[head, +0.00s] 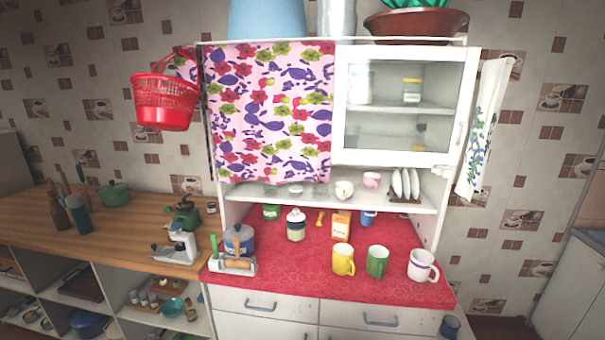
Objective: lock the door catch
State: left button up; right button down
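A white cupboard door (396,148) with a glass pane fills the upper right of the white hutch and looks shut. Two shelves with a small jar (411,90) show through its glass. No door catch can be made out clearly. The left half of the upper hutch is covered by a pink floral cloth (268,112), so what lies behind it is hidden. Neither of my grippers is in view.
Yellow (343,259), green (377,261) and white (422,265) mugs stand at the front of the red oilcloth counter (300,278). Plates (405,183) stand on the open shelf. A towel (485,125) hangs right of the door, and a red basket (164,102) hangs left.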

aim_at(445, 173)
jog(key=k+l+z, duration=0.1)
jog(key=l, duration=0.45)
jog(key=k+l+z, duration=0.1)
jog(key=l, duration=0.5)
jog(key=l+z, duration=0.1)
jog(key=l, duration=0.45)
jog(key=k+l, duration=0.05)
